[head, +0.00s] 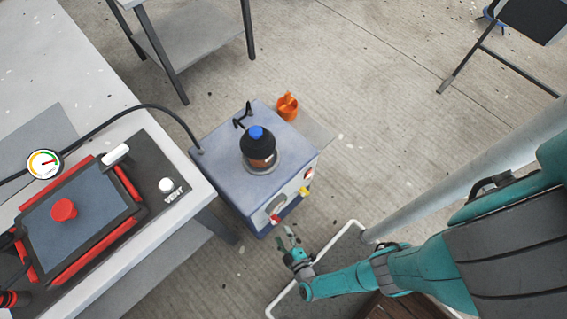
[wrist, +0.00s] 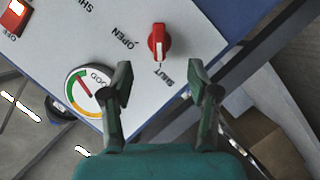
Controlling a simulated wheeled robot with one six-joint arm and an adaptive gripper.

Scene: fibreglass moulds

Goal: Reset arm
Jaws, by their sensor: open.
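My teal arm reaches in from the right in the head view. My gripper (head: 288,237) is open and empty, low in front of the blue-grey box (head: 225,165). In the wrist view, the two fingers of my gripper (wrist: 160,80) are spread apart with nothing between them. The knob looks clear of both fingers. A round gauge (wrist: 88,90) lies left of the left finger.
A white-framed cart (head: 275,300) is under my arm.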

